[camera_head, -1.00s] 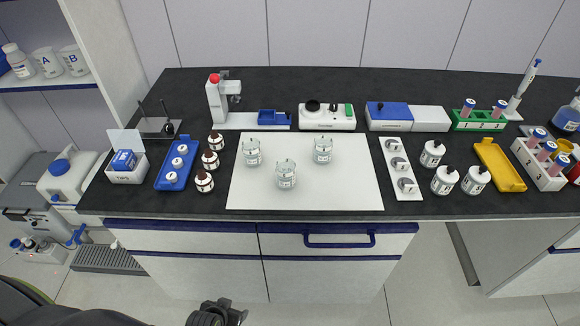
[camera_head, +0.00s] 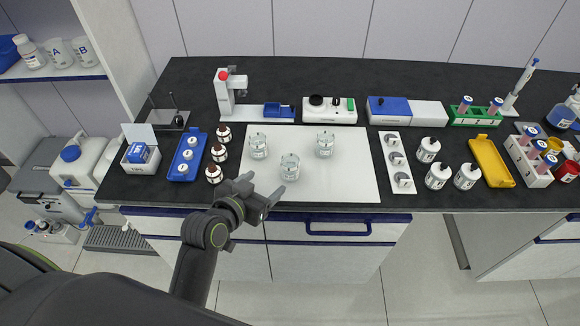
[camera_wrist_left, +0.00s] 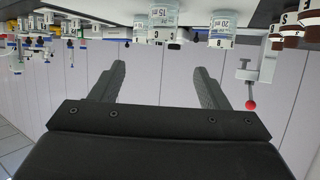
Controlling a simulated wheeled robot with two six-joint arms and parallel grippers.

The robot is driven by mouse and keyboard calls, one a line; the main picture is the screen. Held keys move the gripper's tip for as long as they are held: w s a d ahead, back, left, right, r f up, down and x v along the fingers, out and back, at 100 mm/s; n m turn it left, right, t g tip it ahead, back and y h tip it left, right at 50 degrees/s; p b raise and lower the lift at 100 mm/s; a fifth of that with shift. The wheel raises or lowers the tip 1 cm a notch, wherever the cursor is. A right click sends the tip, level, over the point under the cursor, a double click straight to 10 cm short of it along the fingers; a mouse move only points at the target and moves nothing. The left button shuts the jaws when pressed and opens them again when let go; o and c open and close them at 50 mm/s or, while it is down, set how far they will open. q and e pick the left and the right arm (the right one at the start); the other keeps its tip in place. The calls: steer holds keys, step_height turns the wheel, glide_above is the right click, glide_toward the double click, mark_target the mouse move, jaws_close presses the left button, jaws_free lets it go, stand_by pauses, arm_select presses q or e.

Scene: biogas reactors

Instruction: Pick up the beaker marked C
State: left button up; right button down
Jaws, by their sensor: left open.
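Three clear glass beakers stand upright on the white mat (camera_head: 345,190): a left one (camera_head: 258,147), a front middle one (camera_head: 290,167) and a right one (camera_head: 325,144). Their marks are too small to read in the head view. In the upside-down left wrist view, a letter that looks like C shows at the beaker (camera_wrist_left: 160,18) in line with the fingers. Another beaker (camera_wrist_left: 222,20) shows to its right there. My left gripper (camera_head: 263,187) is open and empty at the mat's front left edge, apart from the front middle beaker and pointing towards the beakers.
Brown bottles (camera_head: 219,153) and a blue tray (camera_head: 186,158) stand left of the mat. A white strip with weights (camera_head: 397,160) and white bottles (camera_head: 438,176) stand right. A red-topped stand (camera_head: 224,92) is behind. Beakers marked A (camera_head: 57,53) and B (camera_head: 88,50) are on the shelf.

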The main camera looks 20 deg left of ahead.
arm_select(q)
steer(key=p, duration=0.2)
glide_toward(294, 159)
steer(key=shift+x, duration=0.85)
steer(key=shift+w+d, duration=0.2)
steer(key=shift+w, duration=0.25)
steer(key=shift+w+f, duration=0.15)
steer(key=shift+w, duration=0.2)
steer(key=shift+p+x, duration=0.6)
steer(key=shift+x, duration=1.6)
steer(key=shift+a+f, duration=0.1)
steer(key=shift+f, duration=0.05)
steer(key=c, duration=1.1)
